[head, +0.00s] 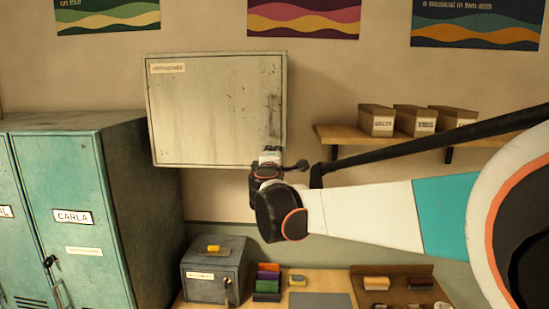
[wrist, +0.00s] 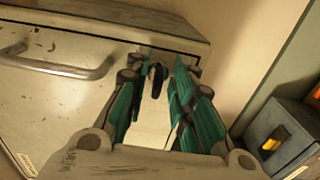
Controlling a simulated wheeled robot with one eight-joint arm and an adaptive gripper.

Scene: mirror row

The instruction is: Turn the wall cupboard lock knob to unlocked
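The pale grey wall cupboard (head: 205,110) hangs on the wall with its door shut; it also fills the left of the wrist view (wrist: 60,100). In the wrist view the dark lock knob (wrist: 157,74) stands on the door near its edge, between my fingertips. My gripper (wrist: 158,88) is open, with a gap between its teal-padded fingers, one on each side of the knob. I cannot tell whether either finger touches it. In the head view my gripper (head: 268,158) is at the cupboard's lower right corner and hides the knob.
The cupboard's bar handle (head: 271,115) is above my gripper, and at the left in the wrist view (wrist: 62,66). A shelf (head: 345,134) with cardboard boxes (head: 415,119) is to the right. Teal lockers (head: 75,180) stand left; a grey box (head: 215,268) sits on the bench below.

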